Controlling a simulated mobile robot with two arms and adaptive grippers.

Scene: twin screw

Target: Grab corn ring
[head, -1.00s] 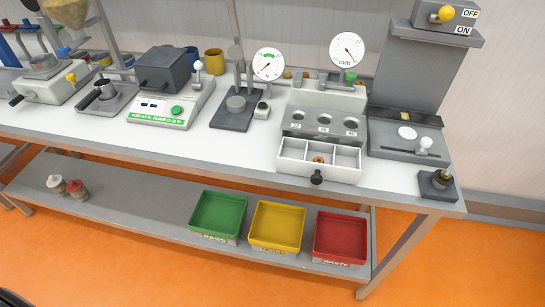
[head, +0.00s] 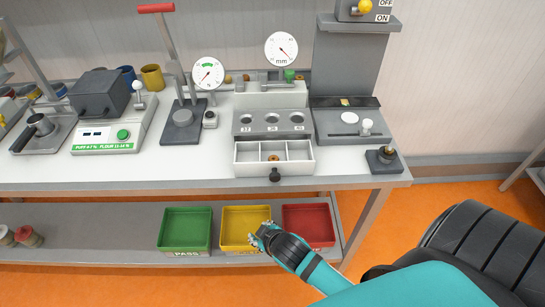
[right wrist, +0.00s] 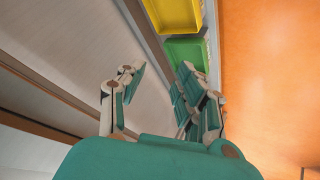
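A small brown ring (head: 273,158), which looks like the corn ring, lies in the middle compartment of the open white drawer (head: 245,171). My right gripper (head: 262,236) is in front of the lower shelf, overlapping the yellow bin in the head view and well below the drawer. In the right wrist view its fingers (right wrist: 158,92) are spread apart with nothing between them. The ring does not show in the right wrist view. My left gripper is in neither view.
A green bin (head: 186,210), a yellow bin (head: 245,212) and a red bin (head: 308,212) stand on the lower shelf (head: 100,227). A black knob (head: 275,175) sticks out from the drawer. A dark block (head: 384,163) stands near the table's right end.

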